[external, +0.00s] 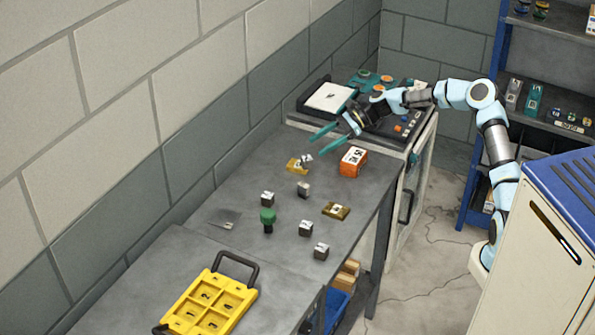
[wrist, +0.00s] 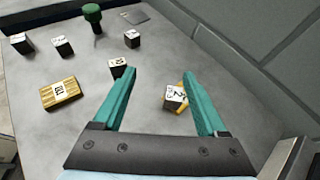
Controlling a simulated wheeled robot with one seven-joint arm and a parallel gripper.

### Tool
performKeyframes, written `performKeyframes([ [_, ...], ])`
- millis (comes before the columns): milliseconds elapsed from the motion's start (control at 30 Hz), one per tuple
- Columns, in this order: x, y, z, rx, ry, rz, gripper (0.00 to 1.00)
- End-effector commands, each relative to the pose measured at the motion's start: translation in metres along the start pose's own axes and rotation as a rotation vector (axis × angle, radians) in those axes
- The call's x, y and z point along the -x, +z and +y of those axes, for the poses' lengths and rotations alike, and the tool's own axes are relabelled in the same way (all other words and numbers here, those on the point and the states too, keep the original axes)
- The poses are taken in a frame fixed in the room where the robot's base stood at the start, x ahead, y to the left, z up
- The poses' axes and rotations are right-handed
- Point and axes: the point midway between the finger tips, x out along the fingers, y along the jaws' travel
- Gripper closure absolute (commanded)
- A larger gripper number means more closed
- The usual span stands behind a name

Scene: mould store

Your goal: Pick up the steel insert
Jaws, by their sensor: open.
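Several small dark steel inserts with white number labels are on the grey bench; I cannot tell which one is meant. One steel insert (external: 306,158) sits at a brass-yellow piece (external: 293,166) near my gripper (external: 309,146). In the wrist view this insert (wrist: 175,97), marked 2, appears between the teal fingers, nearer the right one, with the yellow piece partly hidden behind it. My gripper (wrist: 157,73) is open and empty above the bench. Another insert (wrist: 120,67) shows by the left fingertip; it stands farther down the bench in the external view (external: 303,189).
An orange labelled box (external: 353,162) stands right of my gripper. A yellow tray (external: 212,300) is at the front. A wall borders the left.

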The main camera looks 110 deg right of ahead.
Motion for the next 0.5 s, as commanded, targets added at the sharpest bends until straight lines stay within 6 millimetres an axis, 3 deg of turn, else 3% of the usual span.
performKeyframes([
  [100,0.043,-0.015,-0.030,-0.107,-0.085,-0.070,0.25],
  [167,0.026,-0.028,-0.024,-0.099,-0.067,-0.064,0.25],
  [300,0.016,-0.049,-0.023,-0.094,-0.069,-0.060,0.25],
  [500,0.004,-0.055,-0.023,-0.089,-0.067,-0.058,0.25],
])
